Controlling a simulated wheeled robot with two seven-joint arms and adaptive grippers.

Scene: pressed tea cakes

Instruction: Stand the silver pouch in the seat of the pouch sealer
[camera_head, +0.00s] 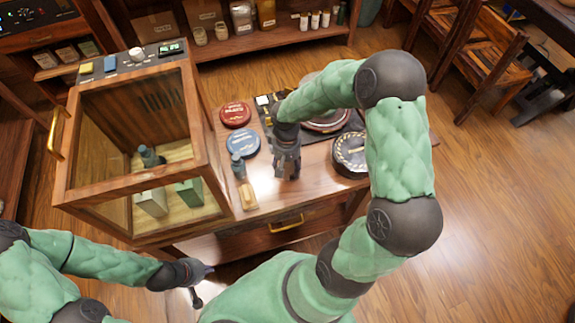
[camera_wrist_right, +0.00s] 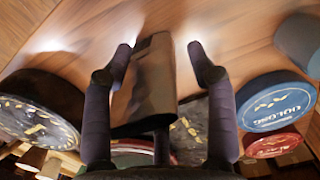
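My right gripper (camera_head: 287,170) points down over the middle of the wooden table. In the head view the gripper hides most of the pouch. My left gripper (camera_head: 202,285) hangs empty in front of the table, fingers apart. I cannot clearly pick out the pouch sealer.
A glass-sided wooden cabinet (camera_head: 68,165) stands on the left. Red (camera_head: 235,114) and blue (camera_head: 243,143) round tins, a black patterned round tin (camera_head: 350,155), a grey-teal bottle (camera_head: 238,168) and a small wooden piece (camera_head: 248,195) surround the right gripper. Bare wood lies in front.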

